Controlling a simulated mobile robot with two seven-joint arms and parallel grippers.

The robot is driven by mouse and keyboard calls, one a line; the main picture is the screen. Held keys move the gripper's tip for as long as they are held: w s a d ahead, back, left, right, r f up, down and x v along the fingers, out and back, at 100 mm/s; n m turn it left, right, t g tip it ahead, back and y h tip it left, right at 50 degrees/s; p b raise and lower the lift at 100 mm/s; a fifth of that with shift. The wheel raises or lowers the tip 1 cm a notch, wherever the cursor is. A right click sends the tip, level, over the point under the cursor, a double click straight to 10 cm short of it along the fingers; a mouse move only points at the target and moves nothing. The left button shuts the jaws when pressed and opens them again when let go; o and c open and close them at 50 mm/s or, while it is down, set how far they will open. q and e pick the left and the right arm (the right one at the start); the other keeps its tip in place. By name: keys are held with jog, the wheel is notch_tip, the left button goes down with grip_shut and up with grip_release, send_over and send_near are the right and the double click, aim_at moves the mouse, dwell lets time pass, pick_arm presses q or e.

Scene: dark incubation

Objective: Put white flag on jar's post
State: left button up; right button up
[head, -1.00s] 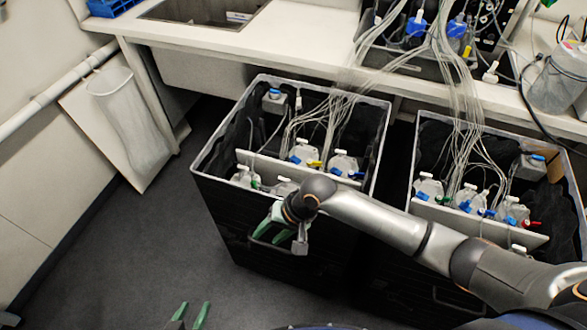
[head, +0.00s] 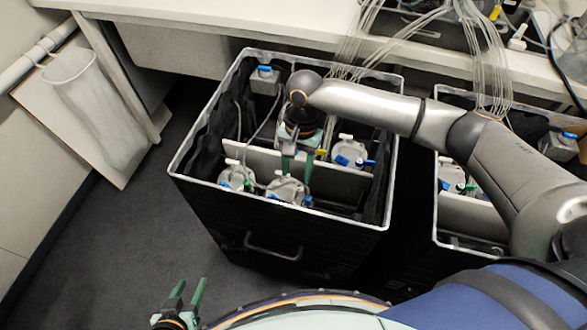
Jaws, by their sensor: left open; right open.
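Several pale jars with small coloured and white fittings stand in the left black bin. In its front compartment are a left jar (head: 236,178) with green and blue fittings and a middle jar (head: 284,192). A rear jar (head: 350,150) with a white top piece and a blue fitting stands behind the white divider. My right gripper (head: 296,176) reaches over the bin, its green fingers open and pointing down just above the middle jar. It partly hides that jar and the divider. My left gripper (head: 188,293) is open and empty, low outside the bin. I cannot single out the white flag.
The left bin (head: 205,187) has a pale rim and a front handle. A second bin (head: 439,220) stands to the right, partly behind my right arm. Thin tubes hang from the bench (head: 215,15) into the bins. The floor (head: 110,230) at left is clear.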

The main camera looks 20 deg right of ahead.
aim_at(293, 195)
jog(key=shift+f+b, duration=0.65)
jog(key=shift+f, duration=0.15)
jog(key=f+b, duration=0.1)
jog(key=b, duration=0.1)
jog(key=f+b, duration=0.1)
jog(key=f, duration=0.1)
jog(key=f+b, duration=0.1)
jog(key=b, duration=0.1)
jog(key=shift+s+a+f+b, duration=0.25)
jog(key=shift+b, duration=0.05)
jog(key=shift+s+a+f+b, duration=0.1)
jog(key=shift+f+b, duration=0.25)
jog(key=shift+b, duration=0.15)
jog(key=shift+s+a+f+p, duration=0.15)
jog(key=shift+s+f+p, duration=0.05)
jog(key=shift+f+p, duration=0.6)
pick_arm(q)
jog(key=shift+m+h, duration=0.3)
jog(key=shift+h, duration=0.2)
jog(key=shift+w+d+f, duration=0.5)
jog(key=shift+d+f, duration=0.3)
jog(key=shift+f, duration=0.1)
jog(key=shift+w+d+f, duration=0.45)
jog(key=shift+d+f, duration=0.35)
jog(key=shift+f, duration=0.05)
pick_arm(e)
jog(key=shift+f, duration=0.75)
grip_shut()
